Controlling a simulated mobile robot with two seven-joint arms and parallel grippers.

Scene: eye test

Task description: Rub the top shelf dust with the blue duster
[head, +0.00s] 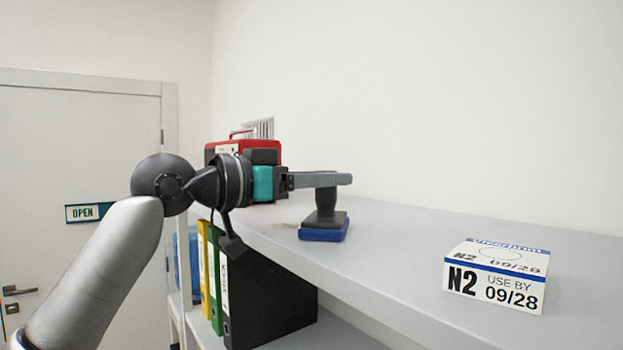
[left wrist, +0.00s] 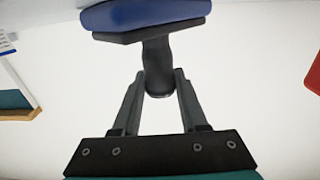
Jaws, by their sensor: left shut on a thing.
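The blue duster (head: 322,234) has a flat blue pad under a black base and an upright dark handle. My left gripper (head: 335,179) is shut on the handle from the left, above the top shelf (head: 400,240). The pad is at or just above the shelf surface; I cannot tell if it touches. In the left wrist view the fingers (left wrist: 159,88) close around the handle, with the blue pad (left wrist: 145,13) beyond. A faint brownish patch of dust (head: 286,223) shows just left of the pad, partly hidden behind it. My right gripper is not in view.
A white box (head: 497,275) marked N2 stands on the shelf at the right. A red case (head: 215,153) stands at the far end behind my wrist. Binders (head: 265,300) fill the shelf below. The shelf between duster and box is clear. A wall runs behind.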

